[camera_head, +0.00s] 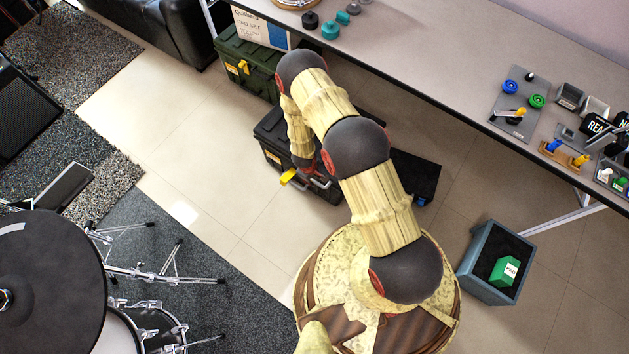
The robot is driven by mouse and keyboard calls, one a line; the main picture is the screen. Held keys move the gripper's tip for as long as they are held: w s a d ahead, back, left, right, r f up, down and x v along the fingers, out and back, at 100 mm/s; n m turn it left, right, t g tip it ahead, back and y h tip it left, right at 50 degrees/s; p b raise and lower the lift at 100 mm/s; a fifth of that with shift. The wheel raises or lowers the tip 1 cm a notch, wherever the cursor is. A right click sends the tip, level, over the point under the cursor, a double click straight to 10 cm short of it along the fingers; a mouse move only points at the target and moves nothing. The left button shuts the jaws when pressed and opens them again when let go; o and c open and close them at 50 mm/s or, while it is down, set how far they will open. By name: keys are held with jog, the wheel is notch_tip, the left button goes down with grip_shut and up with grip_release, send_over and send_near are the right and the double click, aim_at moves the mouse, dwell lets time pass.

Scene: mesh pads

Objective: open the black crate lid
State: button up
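The black crate (272,158) stands on the tiled floor at the front edge of the long table, with a yellow latch (288,176) on its front. Its top looks shut, but my arm covers much of it. My gripper (308,172) points down at the crate's front upper edge, close to the latch and a handle (322,183). The fingers are small and partly hidden by my wrist, so I cannot tell whether they are open or touching the crate.
A green crate (246,65) stands behind on the left. A dark flat-topped object (415,176) lies right of my arm. A blue-grey bin (480,283) holding a green item is at the lower right. Drums (50,265) and stands fill the lower left. Tiles between are clear.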

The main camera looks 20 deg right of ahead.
aim_at(315, 181)
jog(key=shift+w+d+f+b, duration=0.15)
jog(key=shift+f+b, duration=0.1)
jog(key=shift+f, duration=0.65)
jog(key=shift+w+d+f+b, duration=0.1)
jog(key=shift+f+b, duration=0.2)
jog(key=shift+f, duration=0.65)
jog(key=shift+w+d+f+b, duration=0.15)
jog(key=shift+f+b, duration=0.1)
jog(key=shift+f, duration=0.65)
jog(key=shift+s, duration=0.1)
jog(key=c, duration=0.3)
grip_shut()
